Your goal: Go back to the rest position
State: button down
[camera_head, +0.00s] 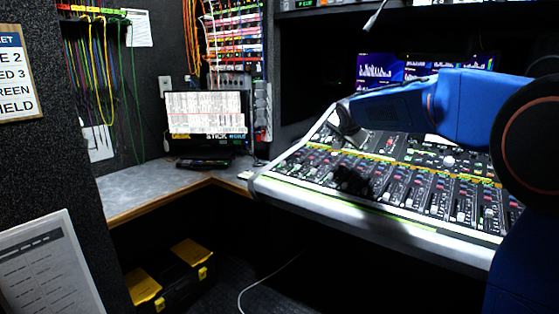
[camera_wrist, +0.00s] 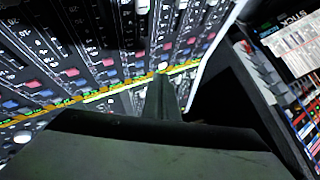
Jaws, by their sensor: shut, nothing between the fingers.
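My gripper (camera_head: 350,132) hangs at the end of my blue arm, just above the left part of the sloped mixing console (camera_head: 345,212). In the wrist view my gripper (camera_wrist: 161,82) points at the console, and its dark fingers are together with nothing between them. Rows of faders and small coloured buttons on the console (camera_wrist: 95,62) lie beyond the fingertips. I cannot tell the exact gap between the fingertips and the console. A dark shadow falls on the console below the gripper.
A grey corner desk (camera_head: 150,184) with a screen (camera_head: 207,112) stands to the left. A black and yellow toolbox (camera_head: 170,280) is on the floor beneath it. Coloured cables (camera_head: 100,50) hang on the wall. Lit monitors (camera_head: 380,68) stand behind the console. A thin microphone (camera_head: 374,18) hangs above.

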jog(key=s+d+f+n+g, duration=0.1)
jog(key=s+d+f+n, duration=0.15)
jog(key=s, duration=1.05)
jog(key=s+d+f+n+g, duration=0.15)
jog(key=s+d, duration=0.25)
jog(key=s, duration=1)
jog(key=s+f+n+g, duration=0.1)
jog(key=s+f, duration=0.4)
jog(key=s, duration=0.4)
jog(key=s+f+n+g, duration=0.1)
jog(key=s+f, duration=0.4)
jog(key=s, duration=0.5)
jog(key=s+f+n+g, duration=0.1)
jog(key=s+f+n, duration=0.1)
jog(key=s+f, duration=0.3)
jog(key=s, duration=0.4)
jog(key=shift+s+d+f+n+y, duration=0.3)
jog(key=shift+y, duration=0.1)
